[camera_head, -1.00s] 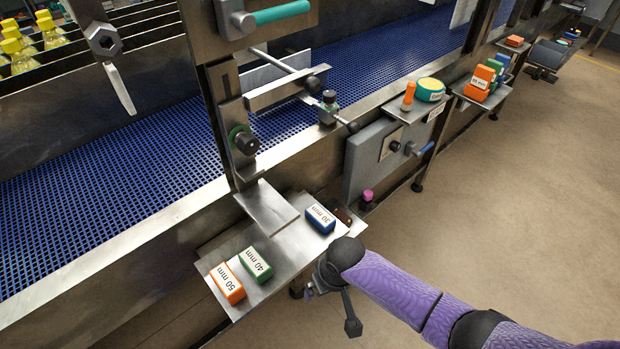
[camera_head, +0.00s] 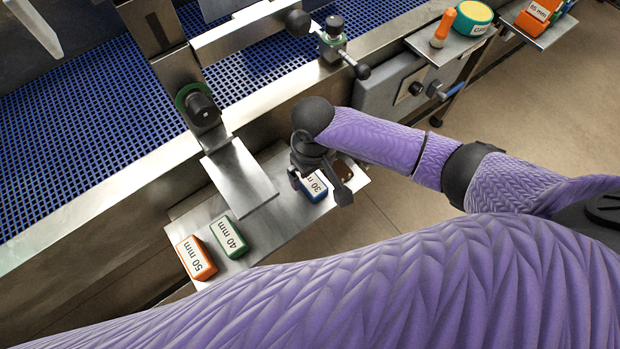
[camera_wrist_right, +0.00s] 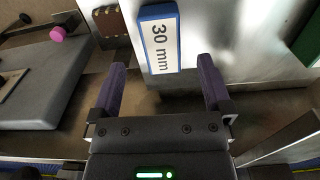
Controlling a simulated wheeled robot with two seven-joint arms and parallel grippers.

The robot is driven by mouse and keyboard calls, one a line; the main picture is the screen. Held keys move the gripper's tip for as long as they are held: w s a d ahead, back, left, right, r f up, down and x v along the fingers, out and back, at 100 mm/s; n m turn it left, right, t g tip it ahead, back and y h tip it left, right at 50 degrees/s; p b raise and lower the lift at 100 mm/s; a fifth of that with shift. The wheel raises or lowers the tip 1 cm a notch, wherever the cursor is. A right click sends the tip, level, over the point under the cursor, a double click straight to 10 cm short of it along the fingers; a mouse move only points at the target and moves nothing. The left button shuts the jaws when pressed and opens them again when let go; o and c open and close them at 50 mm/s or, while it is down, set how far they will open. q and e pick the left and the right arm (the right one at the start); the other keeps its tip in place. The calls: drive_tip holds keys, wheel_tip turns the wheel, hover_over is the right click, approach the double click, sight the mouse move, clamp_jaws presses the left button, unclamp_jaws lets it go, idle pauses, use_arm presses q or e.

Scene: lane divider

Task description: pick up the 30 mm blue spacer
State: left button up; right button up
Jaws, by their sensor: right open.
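The 30 mm blue spacer (camera_head: 313,188) lies on a steel shelf (camera_head: 284,226) beside the conveyor, its white label facing up. In the right wrist view the spacer (camera_wrist_right: 160,40) lies ahead of the fingertips, roughly between their lines. My right gripper (camera_head: 322,187) is over the spacer in the head view and partly hides it. In the right wrist view the right gripper (camera_wrist_right: 163,85) is open, with nothing between its fingers. I cannot tell its exact height above the shelf. My left gripper is not in view.
A green 40 mm spacer (camera_head: 229,237) and an orange 50 mm spacer (camera_head: 196,258) lie on the same shelf. A steel plate (camera_head: 238,180) overhangs the shelf near the blue spacer. A brown item (camera_wrist_right: 112,24) and a pink knob (camera_wrist_right: 57,34) are close by.

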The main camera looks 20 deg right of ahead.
sight(312, 183)
drive_tip(key=f, duration=0.1)
drive_tip(key=f+b, duration=0.1)
drive_tip(key=f, duration=0.2)
drive_tip(key=shift+s+f, duration=0.1)
drive_tip(key=shift+s, duration=0.15)
clamp_jaws()
